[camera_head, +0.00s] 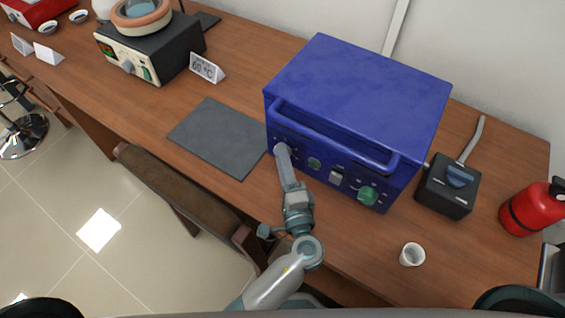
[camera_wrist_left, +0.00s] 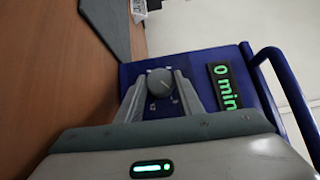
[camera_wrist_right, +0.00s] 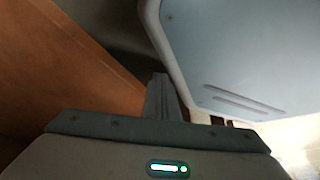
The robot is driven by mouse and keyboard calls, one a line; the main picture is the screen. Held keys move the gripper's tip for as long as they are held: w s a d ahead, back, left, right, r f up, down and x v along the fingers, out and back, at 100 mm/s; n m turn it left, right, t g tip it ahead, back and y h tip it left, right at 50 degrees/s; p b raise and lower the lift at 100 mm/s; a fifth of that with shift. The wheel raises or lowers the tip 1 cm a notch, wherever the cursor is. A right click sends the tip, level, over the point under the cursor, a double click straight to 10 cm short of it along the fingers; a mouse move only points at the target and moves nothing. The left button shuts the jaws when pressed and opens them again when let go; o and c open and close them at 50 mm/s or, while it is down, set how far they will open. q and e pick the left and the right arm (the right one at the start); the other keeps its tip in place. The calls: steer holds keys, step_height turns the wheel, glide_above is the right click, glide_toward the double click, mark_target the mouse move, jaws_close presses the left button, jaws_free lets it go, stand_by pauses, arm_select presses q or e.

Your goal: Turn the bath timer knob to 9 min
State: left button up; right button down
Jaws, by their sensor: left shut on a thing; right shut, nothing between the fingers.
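The blue box-shaped bath (camera_head: 355,95) stands on the wooden bench with its front panel of knobs facing me. My left gripper (camera_head: 283,160) is at the left end of this panel. In the left wrist view, my left gripper's fingers (camera_wrist_left: 162,98) are shut on a round grey knob (camera_wrist_left: 160,82). The knob has a light pointer line on its face. Beside it a green display (camera_wrist_left: 225,86) reads "0 min". My right gripper (camera_wrist_right: 163,98) shows in the right wrist view, shut and empty; it is not visible in the head view.
A blue handle bar (camera_head: 335,138) juts out above the panel. A dark grey mat (camera_head: 217,137) lies left of the bath. On the right are a black switch box (camera_head: 446,187), a small white cup (camera_head: 412,254) and a red extinguisher (camera_head: 533,207).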

steer(key=shift+w+a+r, duration=0.1)
steer(key=shift+w+a, duration=0.1)
steer(key=shift+w, duration=0.35)
arm_select(q)
steer(key=o, duration=1.1)
arm_select(e)
steer(key=shift+r, duration=0.15)
